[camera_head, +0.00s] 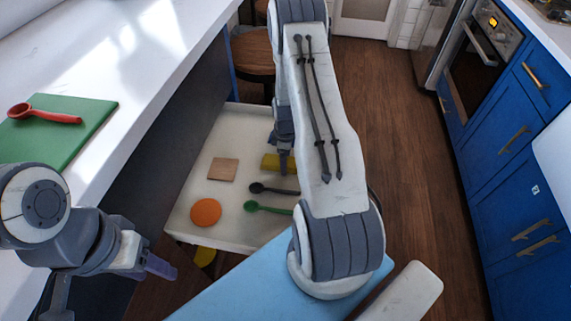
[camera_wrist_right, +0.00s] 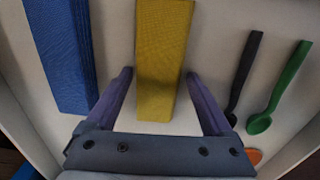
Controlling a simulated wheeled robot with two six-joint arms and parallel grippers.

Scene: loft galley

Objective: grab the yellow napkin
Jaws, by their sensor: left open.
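The yellow napkin (camera_head: 268,161) is a folded strip lying in a white open tray (camera_head: 187,225). My right arm covers part of it in the head view. In the right wrist view the napkin (camera_wrist_right: 163,60) runs between the two purple fingers of my right gripper (camera_wrist_right: 163,98). This gripper is open, with a finger on each side and a visible gap to the cloth. In the head view my right gripper (camera_head: 283,163) points down at the napkin. My left gripper (camera_head: 158,266) is open and empty at the lower left, away from the tray.
A folded blue cloth (camera_wrist_right: 62,55) lies left of the napkin in the right wrist view. The tray also holds a black spoon (camera_head: 272,189), a green spoon (camera_head: 265,208), an orange disc (camera_head: 206,212) and a wooden square (camera_head: 223,169). A white counter (camera_head: 140,65) borders the left.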

